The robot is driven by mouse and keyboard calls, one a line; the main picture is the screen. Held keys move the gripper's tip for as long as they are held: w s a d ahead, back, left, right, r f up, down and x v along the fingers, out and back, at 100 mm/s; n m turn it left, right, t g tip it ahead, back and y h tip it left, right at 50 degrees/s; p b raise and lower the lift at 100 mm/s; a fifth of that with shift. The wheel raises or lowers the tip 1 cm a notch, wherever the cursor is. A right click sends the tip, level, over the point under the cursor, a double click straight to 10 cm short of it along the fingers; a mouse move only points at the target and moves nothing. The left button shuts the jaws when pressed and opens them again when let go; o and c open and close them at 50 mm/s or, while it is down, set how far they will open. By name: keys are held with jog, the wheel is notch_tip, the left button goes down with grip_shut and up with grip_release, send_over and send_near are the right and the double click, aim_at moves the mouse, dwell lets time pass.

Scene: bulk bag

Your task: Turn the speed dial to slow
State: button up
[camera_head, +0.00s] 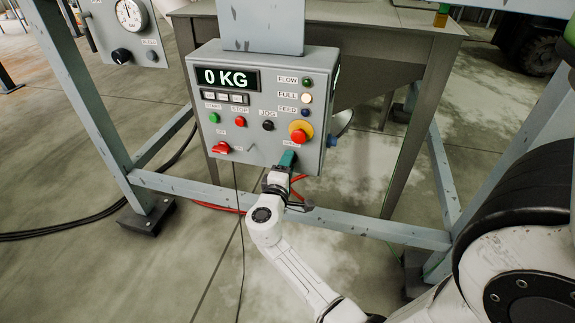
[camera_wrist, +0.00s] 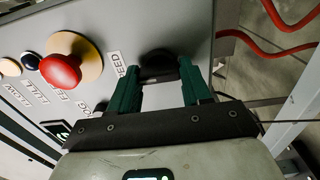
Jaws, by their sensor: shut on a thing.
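The control box (camera_head: 262,100) is grey, with a display reading 0 KG, and stands in the middle of the head view. The speed dial (camera_wrist: 157,60) is a dark knob at the box's lower right, beside a partly readable label ending in "EED". My gripper (camera_head: 288,160) reaches it from below and hides it in the head view. In the wrist view my gripper's green fingers (camera_wrist: 158,80) are on both sides of the dial and shut on it. I cannot see the dial's pointer or its setting.
A red emergency button (camera_head: 299,136) on a yellow collar sits just above my gripper; it is large in the wrist view (camera_wrist: 61,71). A red selector switch (camera_head: 221,148) is at the box's lower left. A grey frame beam (camera_head: 370,227) crosses below the box.

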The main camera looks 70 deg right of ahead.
jog(key=shift+w, duration=0.15)
jog(key=o, duration=1.1)
jog(key=shift+c, duration=0.2)
jog(key=shift+a, duration=0.1)
jog(key=s+a, duration=0.1)
jog(key=a, duration=0.9)
jog(key=shift+a, duration=0.3)
